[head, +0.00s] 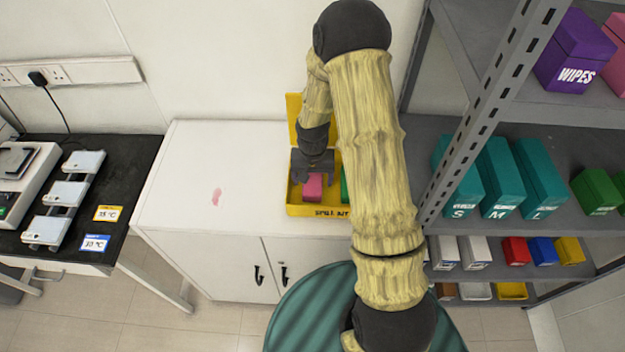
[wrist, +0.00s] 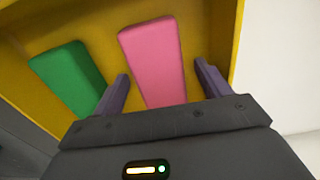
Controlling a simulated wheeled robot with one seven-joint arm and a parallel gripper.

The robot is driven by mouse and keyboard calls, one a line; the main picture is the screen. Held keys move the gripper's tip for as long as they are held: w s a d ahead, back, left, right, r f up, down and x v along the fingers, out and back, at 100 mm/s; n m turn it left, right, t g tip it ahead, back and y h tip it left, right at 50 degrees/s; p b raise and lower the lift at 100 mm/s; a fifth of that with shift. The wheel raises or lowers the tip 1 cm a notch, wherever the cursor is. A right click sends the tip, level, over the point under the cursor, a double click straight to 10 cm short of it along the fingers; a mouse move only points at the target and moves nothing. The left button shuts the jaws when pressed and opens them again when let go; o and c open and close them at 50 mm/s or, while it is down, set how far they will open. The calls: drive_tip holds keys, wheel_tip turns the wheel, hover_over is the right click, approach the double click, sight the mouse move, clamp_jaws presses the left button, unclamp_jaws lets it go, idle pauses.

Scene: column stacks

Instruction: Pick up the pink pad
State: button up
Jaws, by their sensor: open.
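The pink pad (head: 313,187) lies in the yellow box (head: 303,211) on the white cabinet. In the wrist view the pink pad (wrist: 152,58) stretches away from my gripper, with its near end between the two fingers. My gripper (head: 313,172) is above the box, and the wrist view shows its fingers (wrist: 160,82) apart, one on each side of the pad with gaps. A green pad (wrist: 68,78) lies to the left of the pink pad in the wrist view, outside the left finger. In the head view my arm partly hides the green pad (head: 344,186).
The yellow box has walls around the pads and a raised lid (head: 293,112) at the back. The white cabinet top (head: 190,180) is clear on the left except for a pink smear (head: 216,197). A metal shelf (head: 480,120) with several boxes stands close on the right.

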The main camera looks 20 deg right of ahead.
sight(313, 179)
drive_tip(key=shift+f, duration=0.25)
idle(0.3)
drive_tip(key=c, duration=1.2)
drive_tip(key=shift+o, duration=0.2)
drive_tip(key=shift+r, duration=0.1)
wheel_tip(313, 179, up, 10)
drive_tip(key=shift+f+b, duration=0.1)
drive_tip(key=shift+b, duration=0.6)
